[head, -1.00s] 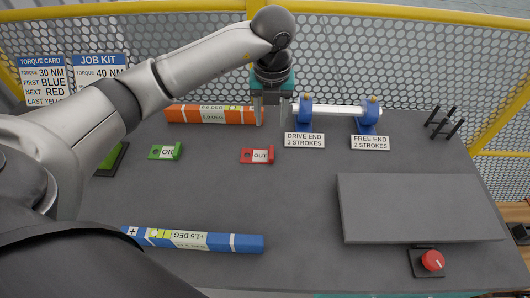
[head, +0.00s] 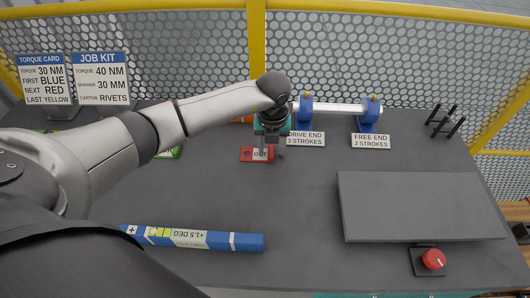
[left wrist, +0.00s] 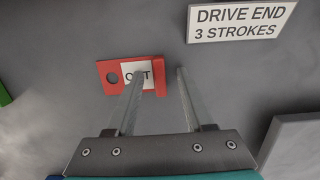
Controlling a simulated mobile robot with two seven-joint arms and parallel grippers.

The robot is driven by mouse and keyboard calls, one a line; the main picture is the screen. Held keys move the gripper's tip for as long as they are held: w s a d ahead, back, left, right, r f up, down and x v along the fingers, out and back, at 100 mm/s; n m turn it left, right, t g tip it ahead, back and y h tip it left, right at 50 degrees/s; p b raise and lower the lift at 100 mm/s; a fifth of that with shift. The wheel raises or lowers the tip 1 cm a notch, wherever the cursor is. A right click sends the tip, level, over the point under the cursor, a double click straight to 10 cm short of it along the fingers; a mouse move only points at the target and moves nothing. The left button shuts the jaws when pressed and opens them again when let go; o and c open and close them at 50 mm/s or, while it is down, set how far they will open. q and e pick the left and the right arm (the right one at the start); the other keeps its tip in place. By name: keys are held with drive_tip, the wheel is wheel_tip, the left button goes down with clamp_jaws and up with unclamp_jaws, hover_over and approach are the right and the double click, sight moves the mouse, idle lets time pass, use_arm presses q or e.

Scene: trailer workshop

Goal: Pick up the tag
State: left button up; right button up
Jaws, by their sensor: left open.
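The red tag (head: 248,155) marked OUT lies flat on the dark bench, left of the DRIVE END sign. My left gripper (head: 267,153) is open and its fingers reach down at the tag's right part. In the left wrist view, the red tag (left wrist: 128,73) has a hole at its left and a raised lip at its right. There the left gripper (left wrist: 160,72) has one finger across the label and the other right of the lip, with nothing held. Fingertip contact is unclear. A green tag (head: 172,153) is mostly hidden behind my left arm. My right gripper is not in view.
The DRIVE END sign (head: 305,138) and the blue shaft stand (head: 305,113) are close right of the gripper. A grey plate (head: 420,207), a red knob (head: 433,260) and a blue bar (head: 205,239) lie nearer. The bench between is clear.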

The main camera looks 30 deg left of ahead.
use_arm(q)
clamp_jaws()
idle(0.4)
